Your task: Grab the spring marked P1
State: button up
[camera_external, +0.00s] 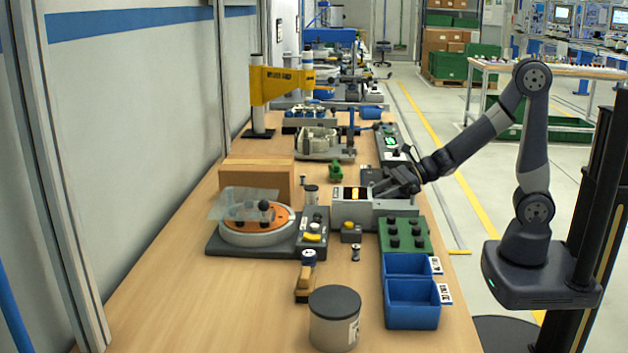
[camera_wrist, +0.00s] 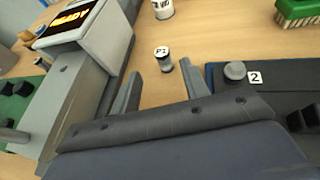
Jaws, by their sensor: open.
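The spring marked P1 (camera_wrist: 164,62) is a small dark upright cylinder with a white P1 label at its top. In the wrist view it stands on the wooden table, between and slightly beyond my fingertips. My gripper (camera_wrist: 160,70) is open, with one finger on each side of the spring and a visible gap on both sides. Nothing is held. In the external view my arm reaches over the table from the right, and the hand is beside the grey machine. I cannot make out the spring there.
A dark board with a knob and a label 2 (camera_wrist: 254,78) lies close on the right.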

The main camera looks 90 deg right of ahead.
jog(key=shift+d+r+x, duration=0.1)
jog(key=shift+d+x, duration=0.05)
jog(key=shift+x, duration=1.2)
jog(key=shift+d+r+x, duration=0.1)
jog(key=shift+d+x, duration=0.05)
jog(key=shift+x, duration=1.25)
jog(key=shift+w, duration=0.15)
grip_shut()
